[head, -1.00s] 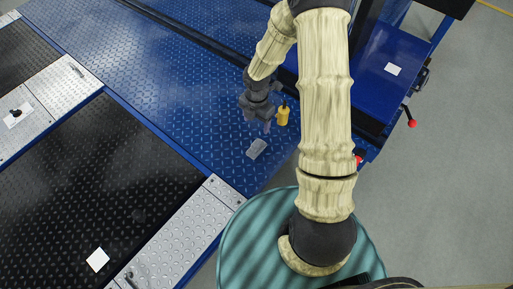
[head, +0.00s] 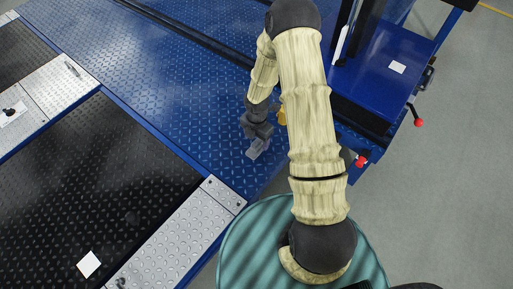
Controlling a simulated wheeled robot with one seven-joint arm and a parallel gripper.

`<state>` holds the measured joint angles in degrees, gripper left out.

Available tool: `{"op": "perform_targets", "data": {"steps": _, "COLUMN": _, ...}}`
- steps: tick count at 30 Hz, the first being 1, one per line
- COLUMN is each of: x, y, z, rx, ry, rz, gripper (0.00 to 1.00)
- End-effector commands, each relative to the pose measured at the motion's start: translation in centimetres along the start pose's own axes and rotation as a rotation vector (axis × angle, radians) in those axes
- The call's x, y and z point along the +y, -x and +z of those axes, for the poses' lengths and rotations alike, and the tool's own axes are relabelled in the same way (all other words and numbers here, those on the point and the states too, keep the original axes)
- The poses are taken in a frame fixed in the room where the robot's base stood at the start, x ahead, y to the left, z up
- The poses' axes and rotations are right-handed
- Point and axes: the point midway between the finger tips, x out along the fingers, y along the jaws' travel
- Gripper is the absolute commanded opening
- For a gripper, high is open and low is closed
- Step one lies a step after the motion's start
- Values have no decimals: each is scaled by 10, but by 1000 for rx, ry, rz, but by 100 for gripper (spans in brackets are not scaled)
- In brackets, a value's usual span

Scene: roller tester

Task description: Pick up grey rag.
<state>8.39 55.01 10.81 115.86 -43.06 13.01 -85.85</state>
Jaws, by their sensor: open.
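The grey rag (head: 256,150) is a small flat piece on the blue diamond-plate surface (head: 205,105), near its right front part. My gripper (head: 257,138) is open and sits right above the rag, its fingers covering part of it. I cannot tell whether the fingertips touch the rag or the plate.
A yellow object (head: 282,117) stands just right of my gripper, partly hidden by my arm. A blue cabinet-like part (head: 385,75) with a red-knobbed lever (head: 417,122) is at the right. White cards lie on the black plate (head: 89,263) and the blue top (head: 398,67).

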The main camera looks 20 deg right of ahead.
Motion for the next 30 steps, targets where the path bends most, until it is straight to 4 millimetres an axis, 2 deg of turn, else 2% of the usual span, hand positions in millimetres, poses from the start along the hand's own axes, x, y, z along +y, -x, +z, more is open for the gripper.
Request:
{"op": "perform_targets", "data": {"steps": 5, "x": 0, "y": -6, "z": 0, "rx": 1, "ry": 0, "rz": -1, "gripper": 67}}
{"op": "perform_targets", "data": {"steps": 15, "x": 1, "y": -51, "z": 0, "rx": 1, "ry": 1, "rz": -1, "gripper": 67}}
{"op": "perform_targets", "data": {"steps": 30, "x": 1, "y": -52, "z": 1, "rx": 0, "ry": 0, "rz": 0, "gripper": 67}}
